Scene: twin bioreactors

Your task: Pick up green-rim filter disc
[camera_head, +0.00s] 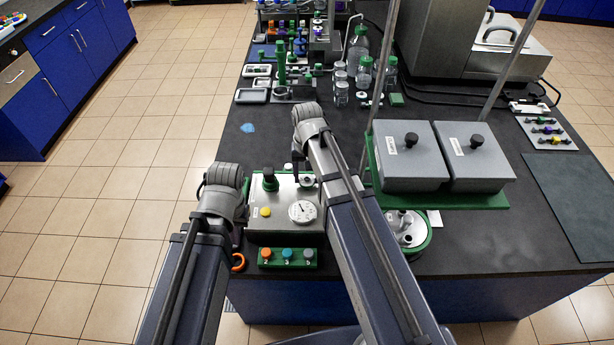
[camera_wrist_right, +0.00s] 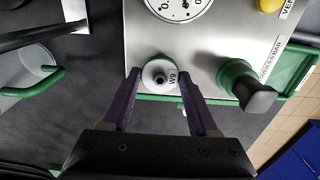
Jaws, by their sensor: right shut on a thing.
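In the head view my right gripper (camera_head: 304,173) reaches down over the right rear part of the box (camera_head: 270,212), where the disc (camera_head: 307,181) partly shows. My left gripper (camera_head: 238,212) is beside the box's left side, its fingers mostly hidden by the arm.
The box carries a gauge (camera_head: 302,211), a yellow button (camera_head: 265,212) and a green-based black knob (camera_head: 270,181). A green strip with coloured knobs (camera_head: 287,256) lies in front. Two grey lidded boxes (camera_head: 411,165) stand right. Glassware (camera_head: 342,92) stands behind. A dark mat (camera_head: 577,205) lies far right.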

